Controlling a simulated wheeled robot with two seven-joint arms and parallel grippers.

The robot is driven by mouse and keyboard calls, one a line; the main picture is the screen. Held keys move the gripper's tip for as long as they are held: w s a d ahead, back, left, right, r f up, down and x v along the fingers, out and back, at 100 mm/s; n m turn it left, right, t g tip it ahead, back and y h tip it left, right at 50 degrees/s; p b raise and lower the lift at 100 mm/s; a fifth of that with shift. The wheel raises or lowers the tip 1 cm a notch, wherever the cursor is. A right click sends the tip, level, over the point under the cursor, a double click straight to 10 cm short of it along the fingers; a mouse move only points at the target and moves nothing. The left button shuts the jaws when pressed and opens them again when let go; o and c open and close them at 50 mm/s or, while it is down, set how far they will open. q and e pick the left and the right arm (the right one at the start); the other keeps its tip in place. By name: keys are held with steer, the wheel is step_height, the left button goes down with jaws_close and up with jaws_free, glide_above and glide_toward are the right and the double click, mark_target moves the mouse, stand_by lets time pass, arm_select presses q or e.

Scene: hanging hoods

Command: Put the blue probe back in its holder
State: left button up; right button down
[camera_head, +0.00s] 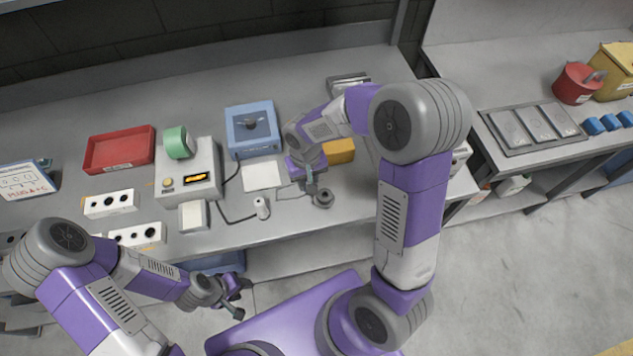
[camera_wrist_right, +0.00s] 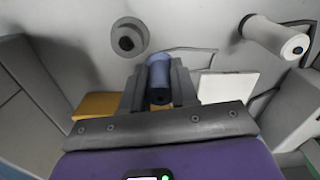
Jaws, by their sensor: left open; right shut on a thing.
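The blue probe (camera_wrist_right: 159,70) is between the fingers of my right gripper (camera_wrist_right: 158,92) in the right wrist view, its blue-grey barrel showing. In the head view my right gripper (camera_head: 311,182) is over the bench near its front edge. A grey round holder (camera_head: 323,199) with a dark centre stands on the bench just beside it. The holder also shows in the right wrist view (camera_wrist_right: 129,38), left of the probe and apart from it. The probe's lower end is hard to make out. My left gripper (camera_head: 237,291) is open and empty, in front of the bench.
A white cylinder (camera_head: 261,207) with a cable stands left of the holder. A white sheet (camera_head: 262,176), a yellow block (camera_head: 340,151) and a blue box (camera_head: 252,130) lie behind. A grey meter (camera_head: 187,172) and red tray (camera_head: 119,149) are further left.

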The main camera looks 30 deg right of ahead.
steer(key=r, duration=0.1)
steer(key=d+r+m, duration=0.1)
steer(key=shift+w+d+r+m, duration=0.1)
steer(key=shift+d+r+m, duration=0.2)
steer(key=shift+r, duration=0.1)
steer(key=s+d+r+m, duration=0.2)
steer(key=s+r+m, duration=0.1)
steer(key=r, duration=0.1)
arm_select(q)
steer(key=shift+f+b, duration=1.1)
steer(key=shift+b, duration=0.05)
arm_select(e)
steer(key=shift+d+f, duration=0.2)
steer(key=shift+f, duration=4.6)
steer(key=shift+f, duration=0.15)
steer(key=c, duration=0.9)
jaws_free()
arm_select(q)
steer(key=shift+f, duration=0.15)
arm_select(e)
steer(key=shift+o, duration=0.2)
